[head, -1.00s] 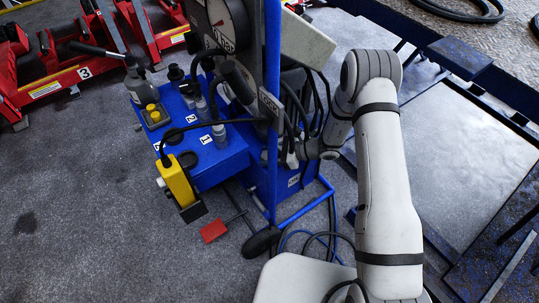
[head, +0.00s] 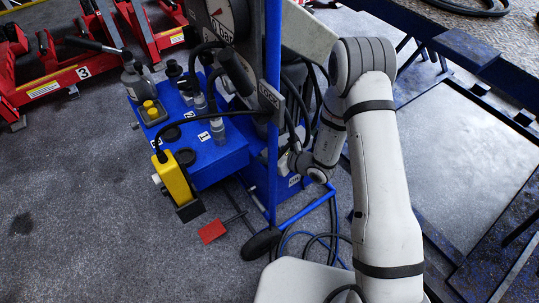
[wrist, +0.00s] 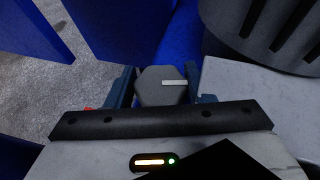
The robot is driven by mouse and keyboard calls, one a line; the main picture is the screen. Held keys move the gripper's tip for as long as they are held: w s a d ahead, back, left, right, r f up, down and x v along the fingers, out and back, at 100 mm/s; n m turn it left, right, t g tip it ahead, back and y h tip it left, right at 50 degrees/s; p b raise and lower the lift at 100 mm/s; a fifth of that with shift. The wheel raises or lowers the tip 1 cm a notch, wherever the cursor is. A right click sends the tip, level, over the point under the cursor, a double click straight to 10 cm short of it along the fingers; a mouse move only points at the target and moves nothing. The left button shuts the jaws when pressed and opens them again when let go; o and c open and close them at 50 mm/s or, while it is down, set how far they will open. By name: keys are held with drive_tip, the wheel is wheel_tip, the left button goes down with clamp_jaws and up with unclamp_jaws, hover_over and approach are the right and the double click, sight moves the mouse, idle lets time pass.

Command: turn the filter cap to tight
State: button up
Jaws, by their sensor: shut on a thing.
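The filter cap (wrist: 158,92) is a grey hexagonal piece with a short white mark pointing right in the wrist view. My gripper (wrist: 160,78) is shut on it, with one dark blue finger on its left side and one on its right. Blue panels of the trolley stand close behind and around the cap. In the head view the cap and my fingertips are hidden; my wrist reaches in at the right side of the blue trolley (head: 225,157), low behind its post.
The blue upright post (head: 272,120) and dark hoses (head: 305,100) crowd the space by my wrist. A large grey ribbed cylinder (wrist: 270,25) is close at the upper right of the wrist view. A yellow box (head: 173,182) hangs on the trolley's front. Grey floor lies open at left.

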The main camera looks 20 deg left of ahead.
idle(0.3)
drive_tip(key=o, duration=1)
drive_tip(key=shift+p+v, duration=0.8)
drive_tip(key=shift+v, duration=3.2)
drive_tip(key=shift+s, duration=0.15)
drive_tip(key=shift+c, duration=0.2)
